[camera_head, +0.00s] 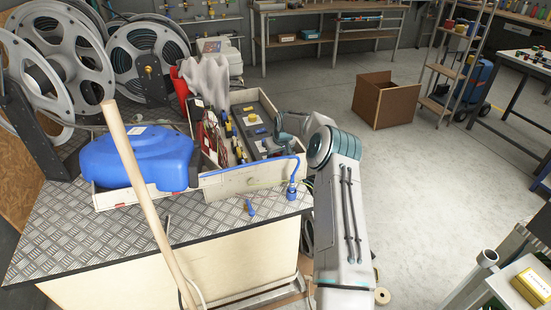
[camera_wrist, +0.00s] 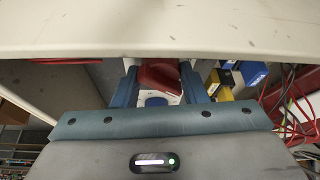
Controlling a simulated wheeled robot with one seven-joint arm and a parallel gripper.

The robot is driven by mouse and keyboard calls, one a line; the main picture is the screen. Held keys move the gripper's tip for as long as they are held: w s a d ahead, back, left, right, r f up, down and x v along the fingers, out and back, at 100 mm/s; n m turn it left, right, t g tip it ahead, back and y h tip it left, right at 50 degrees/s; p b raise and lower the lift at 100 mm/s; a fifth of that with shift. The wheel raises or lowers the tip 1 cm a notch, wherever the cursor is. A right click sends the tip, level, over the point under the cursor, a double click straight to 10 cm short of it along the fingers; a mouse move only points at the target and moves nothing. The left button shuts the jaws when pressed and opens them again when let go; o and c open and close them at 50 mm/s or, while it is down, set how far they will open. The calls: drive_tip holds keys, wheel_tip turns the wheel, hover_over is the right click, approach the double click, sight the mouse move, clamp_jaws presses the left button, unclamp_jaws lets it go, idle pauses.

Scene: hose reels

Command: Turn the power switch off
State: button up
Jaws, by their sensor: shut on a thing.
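In the wrist view, a red knob-like piece (camera_wrist: 158,74), which looks like the power switch, sits between the two blue-grey fingers of my gripper (camera_wrist: 160,92). The fingers are closed around its sides. A white surface with a blue patch shows just below the red piece. In the head view, my gripper (camera_head: 281,134) reaches in at the right side of a pale crate (camera_head: 243,181), beside a dark box (camera_head: 265,145) with a yellow part on it. The red piece is hidden there behind my gripper and arm.
The crate also holds red cables (camera_head: 208,135) and small yellow and blue parts. A blue case (camera_head: 138,157) and a wooden pole (camera_head: 140,180) stand at its left. Hose reels (camera_head: 62,45) are behind. A pale edge (camera_wrist: 160,28) crosses close above my fingers.

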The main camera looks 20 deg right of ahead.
drive_tip(key=n+y+b, duration=0.1)
drive_tip(key=n, duration=0.2)
drive_tip(key=shift+w+n+g, duration=0.1)
drive_tip(key=shift+n+g, duration=0.2)
drive_tip(key=shift+n+g+y, duration=0.4)
drive_tip(key=shift+n+y, duration=0.4)
drive_tip(key=shift+n, duration=1)
drive_tip(key=shift+b, duration=0.3)
drive_tip(key=o, duration=0.9)
drive_tip(key=shift+a, duration=0.1)
drive_tip(key=shift+o, duration=0.2)
drive_tip(key=shift+d+r, duration=0.1)
drive_tip(key=shift+d, duration=0.1)
